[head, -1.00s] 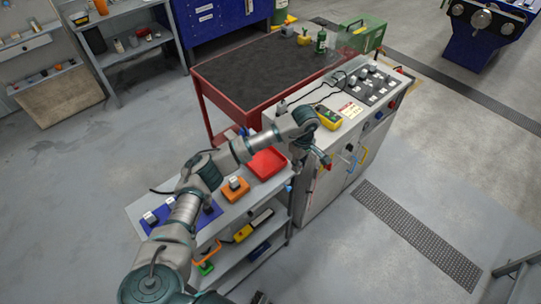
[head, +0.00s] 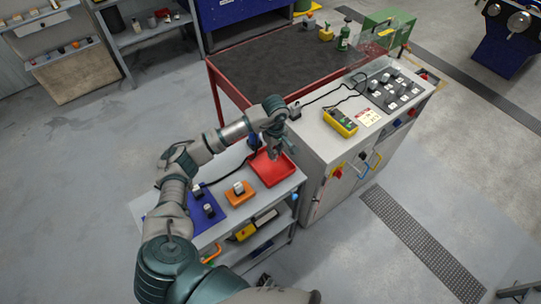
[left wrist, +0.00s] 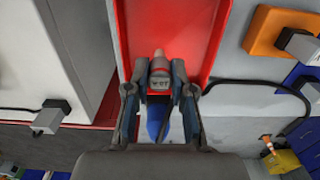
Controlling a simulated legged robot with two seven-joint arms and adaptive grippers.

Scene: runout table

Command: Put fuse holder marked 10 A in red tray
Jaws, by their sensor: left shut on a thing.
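The red tray (head: 287,178) lies at the far end of the grey bench top, against the control cabinet. My left gripper (head: 274,153) is above its back part, pointing down. In the left wrist view the gripper (left wrist: 160,88) is shut on a small grey piece (left wrist: 160,77) with dark marks that I cannot read clearly. The red tray (left wrist: 205,25) shows beyond and beneath it. A blue part (left wrist: 157,122) shows between the fingers. Whether the held piece touches the tray is not clear. My right gripper is not in view.
Dark blocks with pale tops (head: 209,209) stand on a blue mat (head: 180,213). An orange base (head: 238,199) carries a pale-topped block next to the tray. A yellow meter (head: 340,122) lies on the cabinet. A black cable (left wrist: 265,85) runs beside the tray.

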